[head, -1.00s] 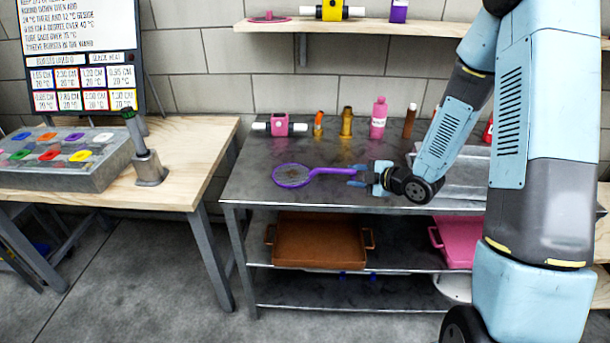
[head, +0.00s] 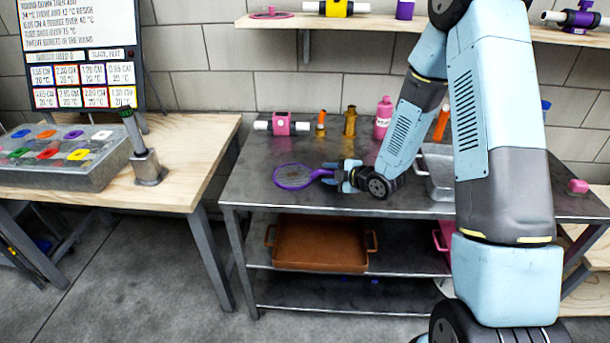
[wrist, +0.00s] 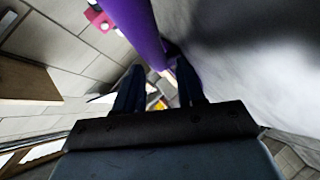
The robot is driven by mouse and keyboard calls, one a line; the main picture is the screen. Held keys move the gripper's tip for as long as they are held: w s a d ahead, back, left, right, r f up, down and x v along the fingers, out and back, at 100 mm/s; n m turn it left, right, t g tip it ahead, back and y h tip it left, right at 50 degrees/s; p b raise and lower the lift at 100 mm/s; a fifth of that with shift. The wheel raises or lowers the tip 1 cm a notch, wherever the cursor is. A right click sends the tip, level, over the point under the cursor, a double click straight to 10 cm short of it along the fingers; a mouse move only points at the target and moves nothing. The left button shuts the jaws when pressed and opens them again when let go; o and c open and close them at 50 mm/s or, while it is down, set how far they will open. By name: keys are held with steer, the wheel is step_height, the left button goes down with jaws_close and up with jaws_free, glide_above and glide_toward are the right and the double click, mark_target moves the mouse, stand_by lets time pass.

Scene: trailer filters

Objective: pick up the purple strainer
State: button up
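The purple strainer (head: 292,176) lies on the grey metal table, its round mesh head to the left and its handle pointing right. My gripper (head: 333,173) is low over the table at the handle, with its fingers apart on either side of it. In the wrist view the purple handle (wrist: 138,28) runs down toward the gap between my two dark fingers (wrist: 158,85). I cannot tell whether a finger touches it. The handle's far end is hidden by my gripper in the head view.
A pink block with white ends (head: 282,125), an orange bottle (head: 321,123), a brass bottle (head: 350,121) and a pink bottle (head: 383,118) stand behind. A grey bin (head: 437,165) is right of my gripper. A brown tray (head: 320,245) sits on the shelf below. The table left of the strainer is clear.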

steer(key=shift+x, duration=1.05)
steer(key=shift+s, duration=0.1)
steer(key=shift+c, duration=0.3)
jaws_close()
